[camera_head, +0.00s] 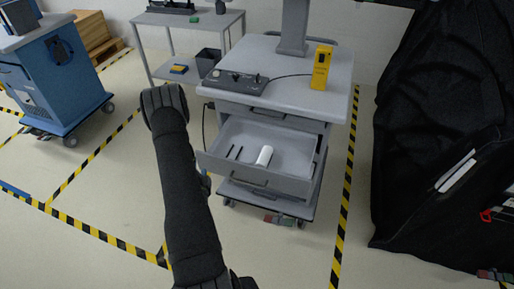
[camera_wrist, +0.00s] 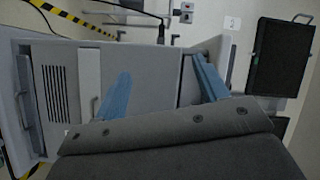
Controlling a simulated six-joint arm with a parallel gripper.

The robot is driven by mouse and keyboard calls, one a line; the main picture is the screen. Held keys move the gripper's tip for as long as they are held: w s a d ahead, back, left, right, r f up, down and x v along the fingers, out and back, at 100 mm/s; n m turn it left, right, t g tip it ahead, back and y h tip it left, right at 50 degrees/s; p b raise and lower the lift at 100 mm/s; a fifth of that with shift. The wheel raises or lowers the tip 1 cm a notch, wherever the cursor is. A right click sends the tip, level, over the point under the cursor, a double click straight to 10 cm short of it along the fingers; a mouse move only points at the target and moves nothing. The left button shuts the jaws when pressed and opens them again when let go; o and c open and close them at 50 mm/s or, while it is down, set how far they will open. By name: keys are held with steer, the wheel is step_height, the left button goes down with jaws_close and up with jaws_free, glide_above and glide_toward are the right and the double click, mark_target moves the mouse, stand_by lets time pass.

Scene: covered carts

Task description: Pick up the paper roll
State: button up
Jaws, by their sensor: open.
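The white paper roll (camera_head: 264,156) lies in the open drawer (camera_head: 290,181) of a grey cart in the head view. It lies on its side beside two thin dark sticks (camera_head: 235,152). I do not see the roll in the wrist view. My gripper (camera_wrist: 163,66) shows in the wrist view as two blue fingers spread apart with nothing held between them. Grey cart surfaces lie beyond the fingers. In the head view my dark arm reaches up left of the drawer, and the gripper is hidden behind it.
The cart top (camera_head: 338,99) holds a dark control box (camera_head: 236,82) with a cable and a yellow device (camera_head: 321,67). A black draped cover (camera_head: 435,130) stands at the right. A blue cart (camera_head: 58,75) stands at the left. Striped floor between them is mostly clear.

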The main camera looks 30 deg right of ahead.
step_height(320, 180, down, 6)
steer(key=a+r+n+g+y, duration=0.1)
steer(key=a+n+g+y, duration=0.1)
steer(key=a+g+y, duration=0.15)
steer(key=w+r+g, duration=0.2)
steer(key=w+r, duration=0.7)
steer(key=r, duration=0.1)
steer(key=d+r+n+g, duration=0.2)
steer(key=d+r, duration=0.2)
steer(key=r, duration=0.5)
steer(key=d+r+n+g, duration=0.2)
steer(key=d+r, duration=0.3)
steer(key=r, duration=0.3)
steer(key=n+g, duration=0.3)
steer(key=g, duration=0.2)
glide_toward(264, 155)
steer(key=shift+h, duration=0.35)
steer(key=f, duration=0.4)
steer(key=shift+a+f, duration=0.2)
steer(key=shift+a, duration=0.15)
steer(key=shift+w+d+x, duration=0.1)
steer(key=shift+d+x, duration=0.05)
steer(key=shift+x, duration=0.9)
steer(key=shift+w+d+x, duration=0.15)
steer(key=shift+x, duration=0.9)
steer(key=shift+w+d+x, duration=0.1)
steer(key=shift+d+x, duration=0.05)
steer(key=shift+x, duration=0.9)
steer(key=shift+r, duration=0.2)
steer(key=c, duration=1.2)
